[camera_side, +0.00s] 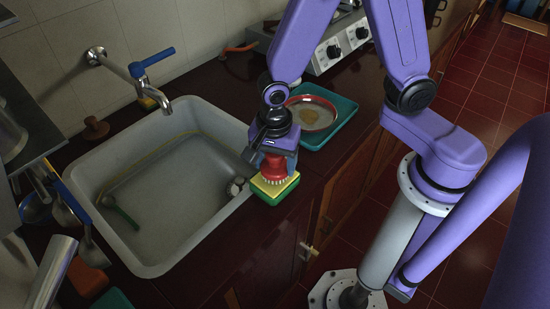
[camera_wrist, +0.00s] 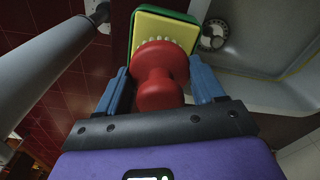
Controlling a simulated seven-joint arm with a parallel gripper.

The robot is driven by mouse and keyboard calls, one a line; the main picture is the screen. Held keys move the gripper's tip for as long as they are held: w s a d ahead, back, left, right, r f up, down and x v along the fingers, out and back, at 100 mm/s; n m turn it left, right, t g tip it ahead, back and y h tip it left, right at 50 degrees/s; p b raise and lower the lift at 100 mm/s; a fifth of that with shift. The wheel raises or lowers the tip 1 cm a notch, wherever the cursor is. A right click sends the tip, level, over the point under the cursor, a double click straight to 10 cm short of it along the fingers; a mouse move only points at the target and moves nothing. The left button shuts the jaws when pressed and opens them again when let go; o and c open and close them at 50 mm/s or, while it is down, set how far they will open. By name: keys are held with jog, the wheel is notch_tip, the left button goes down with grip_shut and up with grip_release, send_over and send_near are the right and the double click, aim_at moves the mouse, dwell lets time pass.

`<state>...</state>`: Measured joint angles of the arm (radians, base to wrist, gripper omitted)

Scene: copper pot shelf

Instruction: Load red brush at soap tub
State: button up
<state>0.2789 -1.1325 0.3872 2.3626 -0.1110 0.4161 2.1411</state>
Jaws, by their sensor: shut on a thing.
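The red brush (camera_side: 273,165) is upright with its white bristles pointing down. My gripper (camera_side: 275,155) is shut on its red handle. The green soap tub (camera_side: 274,198), with a yellow top surface, sits on the counter beside the sink, right under the brush. The bristles are at the yellow surface; I cannot tell whether they press on it. In the wrist view the red brush (camera_wrist: 161,62) is between the two blue fingers of my gripper (camera_wrist: 160,78). The soap tub (camera_wrist: 168,28) is beyond the bristles, partly hidden by the brush head.
The grey sink (camera_side: 155,200) is just left of the tub, with a drain fitting near its right edge. A faucet (camera_side: 150,85) with a blue lever stands behind. A teal tray (camera_side: 342,125) holding a round pan (camera_side: 311,113) is behind right. Utensils lie at far left.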

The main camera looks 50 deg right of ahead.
jog(key=shift+f, duration=0.55)
dwell(1.8)
jog(key=shift+r, duration=0.15)
jog(key=shift+r, duration=3.4)
jog(key=shift+w+d+f+n, duration=0.15)
jog(key=shift+w+d+n, duration=0.3)
jog(key=shift+d+n, duration=0.1)
jog(key=w+d+f+n, duration=0.1)
jog(key=w+d+n, duration=0.2)
jog(key=d+n, duration=0.3)
jog(key=w+d+f+n, duration=0.2)
jog(key=w+d+n, duration=0.1)
jog(key=d+n, duration=0.3)
jog(key=shift+w+d+y, duration=0.3)
jog(key=shift+d, duration=0.7)
